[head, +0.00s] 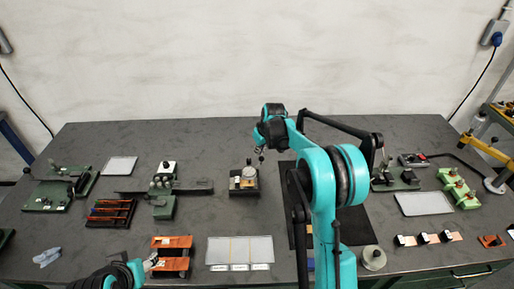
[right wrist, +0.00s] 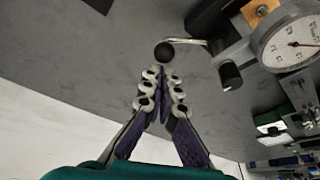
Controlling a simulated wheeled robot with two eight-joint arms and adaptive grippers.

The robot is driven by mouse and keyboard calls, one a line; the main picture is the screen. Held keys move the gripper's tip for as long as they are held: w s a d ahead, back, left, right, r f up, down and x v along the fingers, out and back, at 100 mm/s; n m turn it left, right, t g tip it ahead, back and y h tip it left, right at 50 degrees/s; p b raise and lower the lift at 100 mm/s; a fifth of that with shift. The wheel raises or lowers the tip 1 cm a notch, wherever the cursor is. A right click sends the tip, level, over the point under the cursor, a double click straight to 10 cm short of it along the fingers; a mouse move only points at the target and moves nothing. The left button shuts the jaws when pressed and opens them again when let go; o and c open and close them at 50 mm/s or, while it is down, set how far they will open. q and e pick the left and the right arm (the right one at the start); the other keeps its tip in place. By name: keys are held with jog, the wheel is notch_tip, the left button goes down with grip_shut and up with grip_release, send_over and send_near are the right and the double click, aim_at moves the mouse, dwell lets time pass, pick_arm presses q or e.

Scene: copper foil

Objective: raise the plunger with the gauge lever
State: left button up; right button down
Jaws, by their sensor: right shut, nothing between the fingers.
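The dial gauge (head: 249,175) stands on a small dark base in the middle of the table in the head view. In the right wrist view its white dial (right wrist: 290,43) is at the upper right. A bent metal lever with a black ball end (right wrist: 165,52) reaches left from the gauge. My right gripper (right wrist: 161,74) is shut and empty, its fingertips just below the ball in the picture; I cannot tell whether they touch. The plunger is not clearly visible. My left gripper (head: 151,263) is by an orange stand.
A green block fixture (head: 163,207) stands left of the gauge. A black mat (head: 300,235) lies to its right, partly under my right arm. Bare table lies behind the gauge.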

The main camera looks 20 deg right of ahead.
jog(key=shift+s+d+m, duration=0.2)
jog(key=shift+s+m, duration=0.15)
jog(key=shift+m, duration=0.35)
dwell(0.4)
jog(key=s+m, duration=0.1)
jog(key=s+m+h+p, duration=0.1)
jog(key=m, duration=0.1)
jog(key=shift+d+h, duration=0.3)
jog(key=shift+d, duration=0.05)
jog(key=s+m, duration=0.1)
jog(key=m, duration=0.1)
jog(key=s+m+h, duration=0.1)
jog(key=m, duration=0.1)
jog(key=shift+s+g+p, duration=0.2)
jog(key=shift+g+p, duration=0.1)
jog(key=shift+g, duration=0.1)
jog(key=shift+s+a, duration=0.1)
jog(key=shift+s, duration=0.7)
jog(key=v, duration=1.2)
jog(key=shift+a, duration=0.25)
jog(key=shift+f, duration=0.1)
